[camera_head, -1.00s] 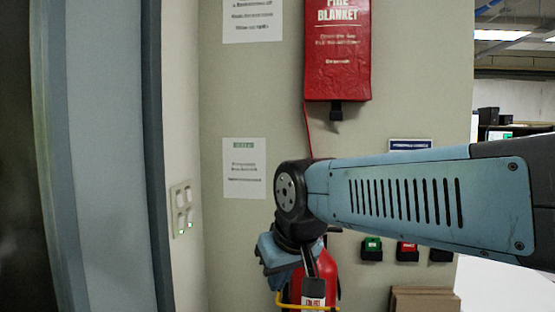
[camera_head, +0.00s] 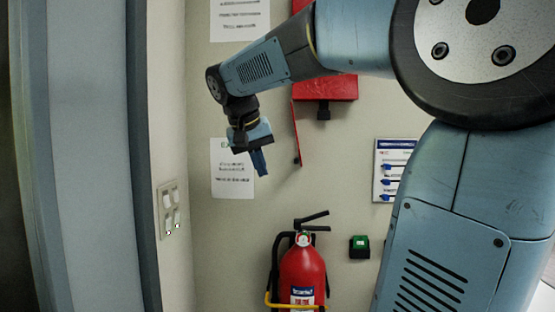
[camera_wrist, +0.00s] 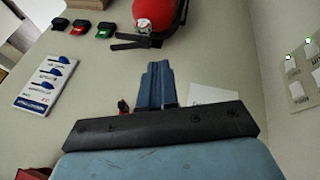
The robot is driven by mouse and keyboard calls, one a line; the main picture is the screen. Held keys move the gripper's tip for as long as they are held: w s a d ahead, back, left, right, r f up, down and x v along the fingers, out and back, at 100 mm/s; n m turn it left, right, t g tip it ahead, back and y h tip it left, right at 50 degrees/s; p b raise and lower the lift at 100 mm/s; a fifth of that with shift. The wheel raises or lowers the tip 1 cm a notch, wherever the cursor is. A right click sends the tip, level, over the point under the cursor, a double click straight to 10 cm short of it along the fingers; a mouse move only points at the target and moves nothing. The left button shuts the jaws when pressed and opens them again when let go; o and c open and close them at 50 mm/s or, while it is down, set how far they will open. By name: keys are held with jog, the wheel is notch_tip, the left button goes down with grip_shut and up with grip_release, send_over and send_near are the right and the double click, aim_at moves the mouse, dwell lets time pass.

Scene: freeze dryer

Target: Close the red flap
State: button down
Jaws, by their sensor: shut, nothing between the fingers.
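The red flap (camera_head: 297,134) hangs down at the lower left of the red fire blanket box (camera_head: 335,88) on the wall, seen almost edge-on as a thin strip with a small black piece near its bottom. My gripper (camera_head: 260,162) is shut and empty, pointing down, to the left of the flap in the picture with a gap between them. My arm covers most of the box. In the wrist view my blue fingers (camera_wrist: 157,85) are together, and a small red and black piece (camera_wrist: 123,107), perhaps the flap's end, shows beside them.
A fire extinguisher (camera_head: 302,272) hangs on the wall below. A switch plate (camera_head: 170,209) is at the left, with a paper notice (camera_head: 232,172) behind my gripper. A green button (camera_head: 359,246) and a board with blue items (camera_head: 390,172) are to the right.

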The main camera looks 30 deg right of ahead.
jog(key=w+d+r+m+g+h, duration=0.2)
jog(key=w+d+r+m+h, duration=0.15)
jog(key=w+r, duration=0.5)
jog(key=x, duration=1.2)
jog(key=shift+s+d+r, duration=0.25)
jog(key=shift+d+r, duration=0.05)
jog(key=shift+a+m, duration=0.1)
jog(key=shift+m, duration=0.15)
